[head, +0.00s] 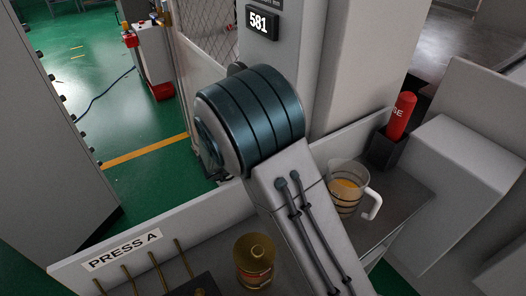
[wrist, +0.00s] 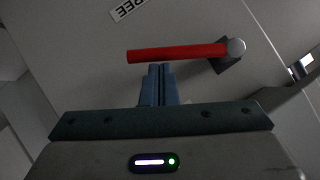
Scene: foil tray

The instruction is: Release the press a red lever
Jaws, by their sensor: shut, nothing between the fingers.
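In the wrist view a red lever (wrist: 178,53) lies nearly level across the picture. Its right end meets a grey round knob (wrist: 236,48) on a dark mount fixed to a pale panel. My gripper (wrist: 160,68) is shut and empty, its blue-grey fingertips just below the lever's left half. I cannot tell whether they touch it. In the head view the lever and the gripper are hidden or out of view; my arm fills the middle.
In the head view a "PRESS A" label (head: 124,250) sits on a grey ledge by brass rods. A brass can (head: 254,262), a clear mug (head: 345,188) with orange contents and a red cylinder (head: 401,112) in a dark holder (head: 384,151) stand near my arm.

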